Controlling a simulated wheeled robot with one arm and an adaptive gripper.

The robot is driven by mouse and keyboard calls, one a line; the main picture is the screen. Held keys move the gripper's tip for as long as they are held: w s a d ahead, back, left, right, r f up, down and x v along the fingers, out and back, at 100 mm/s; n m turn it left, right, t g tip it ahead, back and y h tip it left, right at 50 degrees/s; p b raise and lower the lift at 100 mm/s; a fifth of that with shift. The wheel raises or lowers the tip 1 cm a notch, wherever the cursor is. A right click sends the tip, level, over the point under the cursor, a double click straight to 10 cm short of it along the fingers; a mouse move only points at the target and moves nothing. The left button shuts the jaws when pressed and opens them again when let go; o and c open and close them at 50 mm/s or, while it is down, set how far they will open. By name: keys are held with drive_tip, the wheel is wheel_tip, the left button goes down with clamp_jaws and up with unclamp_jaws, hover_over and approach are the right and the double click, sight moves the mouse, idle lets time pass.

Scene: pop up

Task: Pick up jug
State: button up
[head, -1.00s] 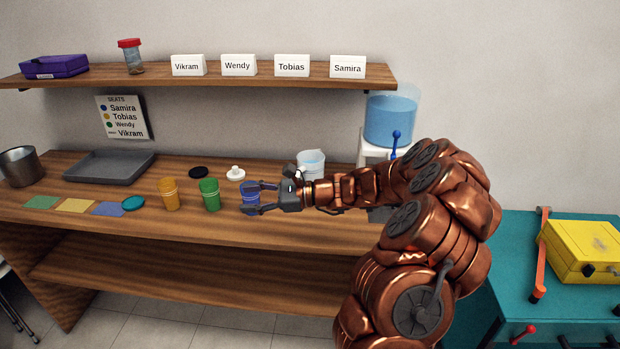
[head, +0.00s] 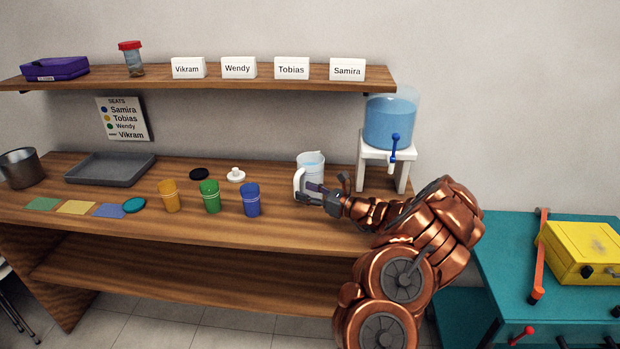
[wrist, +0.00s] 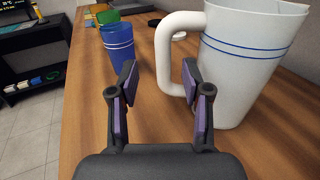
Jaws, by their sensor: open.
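The white jug (head: 313,165) with blue lines stands upright on the wooden counter, left of the water dispenser. In the wrist view the jug (wrist: 255,65) fills the upper right, its thick white handle (wrist: 168,45) pointing left. My gripper (wrist: 158,85) is open and empty. The handle shows ahead of the gap between my fingers, and my right finger overlaps the handle's lower end. I cannot tell whether they touch.
A blue cup (head: 250,200) stands close on the left, with green (head: 210,196) and yellow (head: 170,196) cups beyond. The water dispenser (head: 390,120) on its white stand (head: 372,149) is to the jug's right. A black lid and a white lid (head: 236,175) lie behind the cups.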

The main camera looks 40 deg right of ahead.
sight(296, 188)
drive_tip(key=shift+p+x, duration=0.75)
drive_tip(key=shift+x, duration=1.45)
drive_tip(key=shift+d+f, duration=0.1)
drive_tip(key=shift+d, duration=0.1)
clamp_jaws()
